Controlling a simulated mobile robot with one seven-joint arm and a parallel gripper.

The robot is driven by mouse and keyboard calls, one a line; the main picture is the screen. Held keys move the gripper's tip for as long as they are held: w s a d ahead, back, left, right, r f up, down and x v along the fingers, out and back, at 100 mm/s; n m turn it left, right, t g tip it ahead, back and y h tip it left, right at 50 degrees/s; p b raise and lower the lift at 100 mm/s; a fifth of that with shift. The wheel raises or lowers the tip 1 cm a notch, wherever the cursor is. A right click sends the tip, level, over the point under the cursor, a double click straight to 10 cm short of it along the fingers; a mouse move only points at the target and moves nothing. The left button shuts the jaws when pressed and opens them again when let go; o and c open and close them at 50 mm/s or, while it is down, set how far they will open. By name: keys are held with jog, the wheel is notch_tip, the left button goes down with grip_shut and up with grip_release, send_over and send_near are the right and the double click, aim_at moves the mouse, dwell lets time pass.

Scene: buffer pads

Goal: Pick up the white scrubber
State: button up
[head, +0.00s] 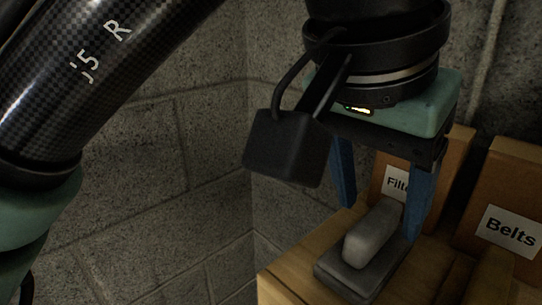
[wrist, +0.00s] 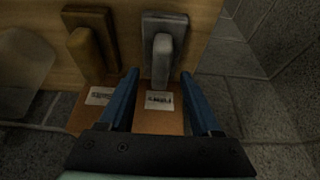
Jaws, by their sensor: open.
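The white scrubber (head: 372,235) looks pale grey. It has a raised, rounded handle on a flat, darker grey base, and it lies on a wooden surface. In the wrist view the scrubber (wrist: 162,55) is at top centre, with its handle in line with the gap between the fingers. My gripper (head: 380,221) points down with its two blue fingers apart, one on each side of the handle's far end in the head view. The gripper (wrist: 160,72) also shows empty in the wrist view. I cannot tell whether either finger touches the scrubber.
A similar brown scrubber (wrist: 90,48) lies to the left in the wrist view. A cardboard box labelled "Belts" (head: 508,205) stands at the right in the head view. A "Filters" box (head: 453,165) stands behind the gripper. Grey block walls (head: 150,170) close off the left and back.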

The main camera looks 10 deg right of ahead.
aim_at(378, 216)
jog(key=b+x, duration=0.1)
jog(key=x, duration=0.1)
jog(key=shift+w+f, duration=0.15)
jog(key=shift+f, duration=0.25)
jog(key=shift+w+d+f, duration=0.1)
jog(key=shift+d+f, duration=0.05)
jog(key=shift+d, duration=0.05)
jog(key=shift+c, duration=1.1)
grip_shut()
